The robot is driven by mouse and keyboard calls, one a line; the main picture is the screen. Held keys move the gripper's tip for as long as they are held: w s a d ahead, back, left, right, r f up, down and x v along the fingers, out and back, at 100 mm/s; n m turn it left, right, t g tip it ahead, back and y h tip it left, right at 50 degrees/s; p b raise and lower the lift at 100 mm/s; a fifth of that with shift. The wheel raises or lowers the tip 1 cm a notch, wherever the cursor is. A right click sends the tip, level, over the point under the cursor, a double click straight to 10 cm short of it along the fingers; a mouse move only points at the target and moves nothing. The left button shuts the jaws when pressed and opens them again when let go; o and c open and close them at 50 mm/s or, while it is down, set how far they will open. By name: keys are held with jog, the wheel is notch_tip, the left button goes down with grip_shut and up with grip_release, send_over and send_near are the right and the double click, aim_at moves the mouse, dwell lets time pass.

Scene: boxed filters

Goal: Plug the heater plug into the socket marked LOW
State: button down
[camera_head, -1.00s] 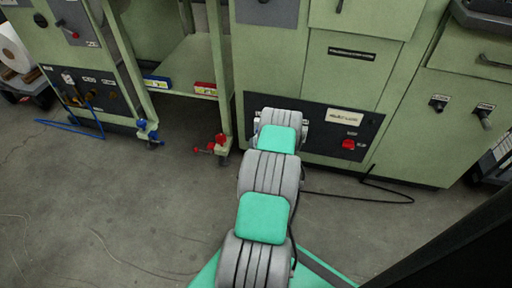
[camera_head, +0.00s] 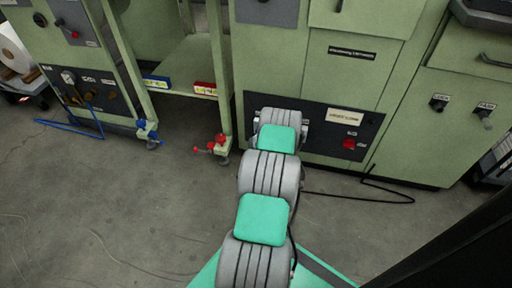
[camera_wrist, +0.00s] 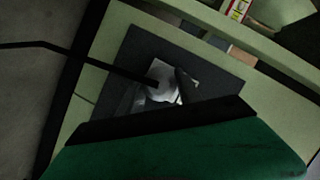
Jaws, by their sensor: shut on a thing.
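My gripper (camera_wrist: 160,95) shows dimly in the wrist view, shut on the heater plug (camera_wrist: 157,76), a pale piece where a black cable (camera_wrist: 95,58) ends. The plug is close in front of the dark panel (camera_wrist: 130,60); I cannot tell whether it touches it. In the head view my arm hides the gripper and plug, and its end lies against the left part of the dark panel (camera_head: 318,140) on the green cabinet. The socket marked LOW cannot be made out in either view.
The panel carries a pale label (camera_head: 345,117) and a red switch (camera_head: 349,144). A black cable (camera_head: 375,200) lies on the floor to the right. Left stands an open green frame with a red valve (camera_head: 218,142) and a blue valve (camera_head: 148,130). The grey floor in front is mostly clear.

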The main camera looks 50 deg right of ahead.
jog(key=shift+w+d, duration=0.4)
jog(key=shift+d, duration=0.5)
jog(key=shift+w+d, duration=0.35)
jog(key=shift+d, duration=0.5)
jog(key=c, duration=0.7)
grip_release()
jog(key=p+v, duration=0.1)
jog(key=v, duration=0.6)
jog(key=shift+s+a+r, duration=0.1)
jog(key=shift+s+a, duration=0.15)
jog(key=shift+a, duration=0.05)
